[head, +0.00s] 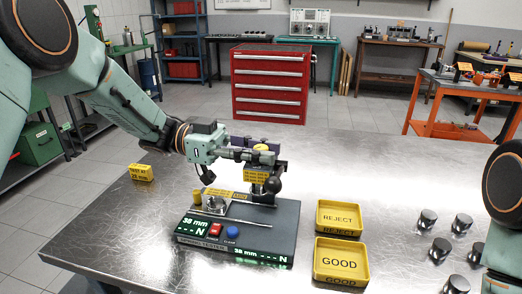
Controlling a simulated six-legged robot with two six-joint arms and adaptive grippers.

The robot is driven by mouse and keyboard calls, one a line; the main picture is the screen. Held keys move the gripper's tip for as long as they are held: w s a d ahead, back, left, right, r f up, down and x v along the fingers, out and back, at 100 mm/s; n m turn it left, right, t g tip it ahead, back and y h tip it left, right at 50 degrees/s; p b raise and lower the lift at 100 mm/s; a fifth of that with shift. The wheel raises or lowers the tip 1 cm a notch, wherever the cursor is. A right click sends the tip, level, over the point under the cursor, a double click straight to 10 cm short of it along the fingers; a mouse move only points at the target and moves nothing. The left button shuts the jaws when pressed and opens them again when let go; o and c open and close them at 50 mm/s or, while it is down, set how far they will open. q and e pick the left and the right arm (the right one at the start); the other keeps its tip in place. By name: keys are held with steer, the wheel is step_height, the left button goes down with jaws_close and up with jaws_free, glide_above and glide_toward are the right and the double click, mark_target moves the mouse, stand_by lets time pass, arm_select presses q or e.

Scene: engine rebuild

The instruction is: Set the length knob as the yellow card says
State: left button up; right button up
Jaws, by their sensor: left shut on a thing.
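The yellow card (141,173) stands at the table's left edge; its print looks like "TEST AT 25 mm", but the digits are small. The spring tester (277,238) is a dark box with lit green displays that read 38 mm. My left gripper (262,158) reaches over the tester's top from the left. It is shut around what looks like the length knob (262,147), whose yellow top shows a little between the dark fingers. The rest of the knob is hidden. My right gripper is out of view.
A black ball handle (272,185) is close below the left gripper. Red and blue buttons (215,229) are on the tester's front. Yellow REJECT (339,202) and GOOD (340,245) trays stand to its right.

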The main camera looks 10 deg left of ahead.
arm_select(q)
jaws_close()
